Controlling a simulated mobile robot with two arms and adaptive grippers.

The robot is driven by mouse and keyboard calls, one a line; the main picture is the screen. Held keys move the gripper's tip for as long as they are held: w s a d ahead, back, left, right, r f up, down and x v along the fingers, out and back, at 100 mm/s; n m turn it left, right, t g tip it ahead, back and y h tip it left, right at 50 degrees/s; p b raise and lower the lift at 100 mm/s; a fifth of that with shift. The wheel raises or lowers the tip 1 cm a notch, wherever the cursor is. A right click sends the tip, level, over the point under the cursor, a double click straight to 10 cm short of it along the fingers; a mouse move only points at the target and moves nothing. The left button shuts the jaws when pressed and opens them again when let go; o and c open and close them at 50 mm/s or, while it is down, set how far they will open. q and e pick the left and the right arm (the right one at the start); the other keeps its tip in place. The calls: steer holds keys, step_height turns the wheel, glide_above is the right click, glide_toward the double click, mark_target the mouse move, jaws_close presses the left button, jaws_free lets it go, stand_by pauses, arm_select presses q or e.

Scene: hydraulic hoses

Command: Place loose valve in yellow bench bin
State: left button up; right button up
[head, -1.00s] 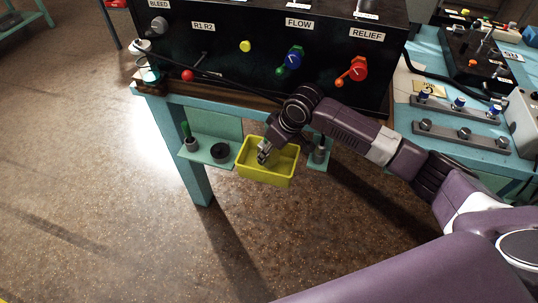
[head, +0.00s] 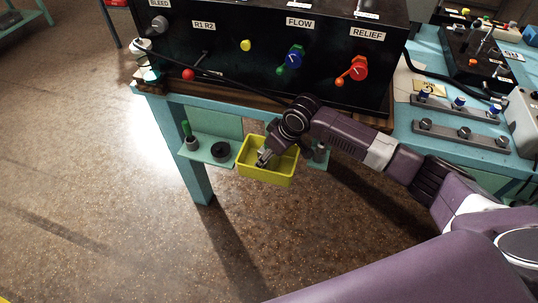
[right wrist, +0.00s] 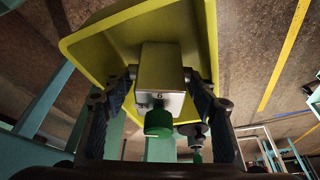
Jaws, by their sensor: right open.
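The yellow bench bin (head: 266,178) hangs at the bench's front edge in the head view, and its yellow wall (right wrist: 95,48) fills much of the right wrist view. The loose valve (right wrist: 160,68), a pale metal block with a green knob (right wrist: 158,122), is between the fingers of my right gripper (right wrist: 160,76), against the bin's inside in that view. My right gripper (head: 263,161) reaches down into the bin. Its fingers are open, one on each side of the block, with the tips close to it. In the head view the valve is hard to make out. My left gripper is out of view.
A small shelf (head: 203,152) with a black ring (head: 220,149) and a green-topped part (head: 187,131) is left of the bin. Another small holder (head: 319,158) is right of it. The black control panel (head: 225,65) stands above. Open floor lies below and in front.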

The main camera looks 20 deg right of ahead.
steer(key=v, duration=1.2)
steer(key=shift+s, duration=0.1)
